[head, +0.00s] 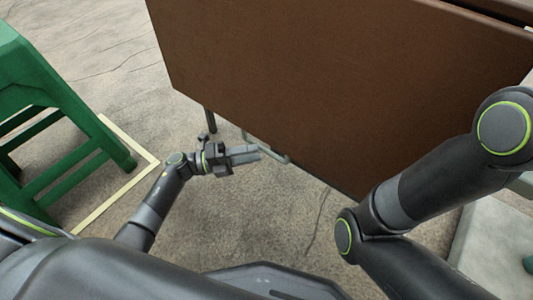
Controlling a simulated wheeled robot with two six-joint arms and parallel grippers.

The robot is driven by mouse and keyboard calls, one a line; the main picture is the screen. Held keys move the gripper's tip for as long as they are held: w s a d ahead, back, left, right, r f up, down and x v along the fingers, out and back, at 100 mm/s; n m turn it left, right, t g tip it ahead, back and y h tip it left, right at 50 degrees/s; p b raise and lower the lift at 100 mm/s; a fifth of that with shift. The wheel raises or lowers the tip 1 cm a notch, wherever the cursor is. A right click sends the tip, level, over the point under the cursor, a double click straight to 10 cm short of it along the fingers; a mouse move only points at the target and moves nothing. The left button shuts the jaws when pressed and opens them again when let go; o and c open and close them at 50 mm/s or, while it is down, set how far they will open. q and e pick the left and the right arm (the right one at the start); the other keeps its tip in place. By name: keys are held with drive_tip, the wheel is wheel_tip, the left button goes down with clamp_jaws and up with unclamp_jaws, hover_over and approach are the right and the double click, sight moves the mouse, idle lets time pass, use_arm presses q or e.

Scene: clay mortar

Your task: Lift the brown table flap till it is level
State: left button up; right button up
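The brown table flap (330,80) hangs down steeply and fills the upper middle and right of the head view. Its lower edge slants from upper left to lower right. My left gripper (258,153) is low, just below that lower edge and left of the middle. Its two fingers point right and lie close together in the picture; whether there is a gap between them I cannot tell. I see nothing held, and any contact with the flap is unclear. My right arm crosses in front of the flap's right part; its gripper is out of the frame.
A green stool (60,110) stands at the left, by a pale strip (125,140) on the floor. A thin metal leg (210,118) and a bent metal bar (275,153) show under the flap. A pale block (490,240) is at lower right. Cracked floor lies bare between.

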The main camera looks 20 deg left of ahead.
sight(267, 151)
use_arm(q)
drive_tip(key=shift+b+x, duration=0.6)
drive_tip(key=shift+x, duration=1.75)
clamp_jaws()
